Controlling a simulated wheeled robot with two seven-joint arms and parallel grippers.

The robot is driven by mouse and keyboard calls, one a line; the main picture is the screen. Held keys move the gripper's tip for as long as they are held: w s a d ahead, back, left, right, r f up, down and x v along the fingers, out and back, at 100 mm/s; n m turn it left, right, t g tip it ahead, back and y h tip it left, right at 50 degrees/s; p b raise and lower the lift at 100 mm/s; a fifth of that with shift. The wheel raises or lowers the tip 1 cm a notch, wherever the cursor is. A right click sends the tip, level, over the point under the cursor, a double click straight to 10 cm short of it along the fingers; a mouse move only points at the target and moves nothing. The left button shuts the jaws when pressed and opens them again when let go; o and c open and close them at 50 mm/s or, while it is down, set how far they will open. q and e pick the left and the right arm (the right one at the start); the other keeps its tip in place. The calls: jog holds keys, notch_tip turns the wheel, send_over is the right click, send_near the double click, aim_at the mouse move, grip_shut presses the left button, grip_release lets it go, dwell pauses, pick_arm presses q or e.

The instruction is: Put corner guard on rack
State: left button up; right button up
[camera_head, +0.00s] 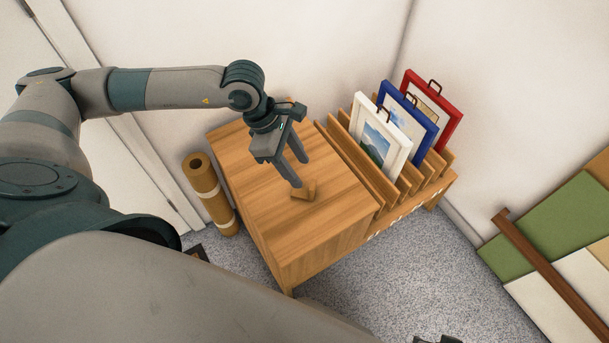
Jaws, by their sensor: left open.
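The corner guard (304,192), a small brown block-like piece, lies on the wooden table top (315,232). My left gripper (301,174) is open above the table, pointing down, with one fingertip right by the corner guard; I cannot tell whether it touches. The slatted wooden rack (408,186) is joined to the table's right side. It holds a white-framed print (379,140), a blue-framed print (409,118) and a red-framed print (433,105), all upright. A small dark piece at the bottom edge may be part of my right gripper, but I cannot be sure.
A rolled brown tube (209,194) stands on the floor against the table's left side. White walls close off the back. Green and cream panels with a brown rail (550,270) are at the right. Grey carpet (410,275) is open in front.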

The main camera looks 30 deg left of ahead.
pick_arm(q)
jog(key=shift+v, duration=1.4)
